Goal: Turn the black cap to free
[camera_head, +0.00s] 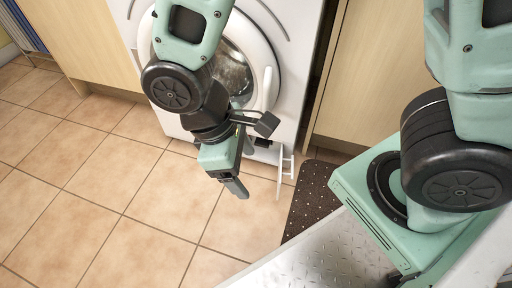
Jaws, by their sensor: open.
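The black cap (262,143) shows as a small dark shape in the opening low on the front of the white washing machine (285,92). It is small and partly hidden, so I cannot tell how it is turned. A white flap (281,178) stands open, sticking out just below and right of it. My gripper (240,178) is open and points downward, in front of the machine and a little left of the flap. I see nothing between its fingers, and it looks apart from the cap.
The machine's round door (235,75) is partly hidden behind my arm. Wooden cabinet fronts (370,75) stand on both sides of the machine. A dark dotted mat (312,196) lies to the right of the flap. The tiled floor (85,180) at left is clear.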

